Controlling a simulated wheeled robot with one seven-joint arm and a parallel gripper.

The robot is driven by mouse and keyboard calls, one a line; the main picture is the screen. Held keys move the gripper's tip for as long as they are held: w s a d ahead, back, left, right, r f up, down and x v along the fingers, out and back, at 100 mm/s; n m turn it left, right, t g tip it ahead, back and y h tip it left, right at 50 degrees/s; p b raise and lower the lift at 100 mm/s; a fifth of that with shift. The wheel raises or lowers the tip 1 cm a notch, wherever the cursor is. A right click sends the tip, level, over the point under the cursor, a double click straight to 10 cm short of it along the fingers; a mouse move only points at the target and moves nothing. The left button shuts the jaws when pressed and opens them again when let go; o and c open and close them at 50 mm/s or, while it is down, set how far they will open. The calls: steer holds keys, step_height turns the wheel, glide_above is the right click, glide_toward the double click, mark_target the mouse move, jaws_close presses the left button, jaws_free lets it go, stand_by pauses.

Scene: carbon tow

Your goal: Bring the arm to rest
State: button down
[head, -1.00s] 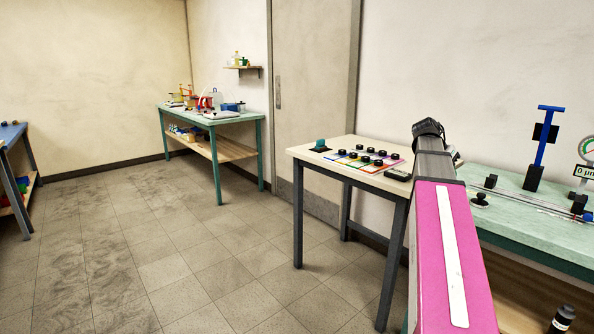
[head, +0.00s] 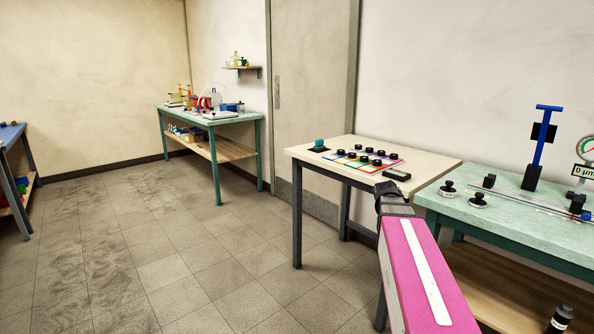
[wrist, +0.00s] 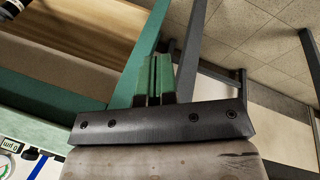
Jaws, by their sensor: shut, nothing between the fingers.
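My arm, with a pink link and a dark wrist, shows in the lower right of the head view, in front of the cream table and the green bench. My gripper shows in the wrist view (wrist: 153,80). Its two green fingers are together with nothing between them. In the head view the fingers are hidden behind the wrist. The wrist view is tilted and shows the green bench's edge, a wooden shelf and table legs beyond the fingers.
The cream table (head: 432,167) holds black round pieces on a coloured mat. The green bench (head: 510,218) at right holds a blue stand (head: 541,140), a dial gauge (head: 587,149) and black knobbed weights (head: 478,199). Open floor (head: 180,260) lies at left. A far green table (head: 236,119) stands behind.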

steer(key=s+a+f+n+y, duration=0.1)
steer(key=s+a+f+n, duration=0.1)
steer(key=s+a+f, duration=0.3)
steer(key=s+a+f+n+y, duration=0.2)
steer(key=s+a+f, duration=0.3)
steer(key=a+f, duration=0.5)
steer(key=shift+a+f+y, duration=0.3)
steer(key=shift+f, duration=0.45)
steer(key=c, duration=1.1)
jaws_free()
steer(key=shift+s+a+f+n, duration=0.25)
steer(key=shift+n, duration=0.05)
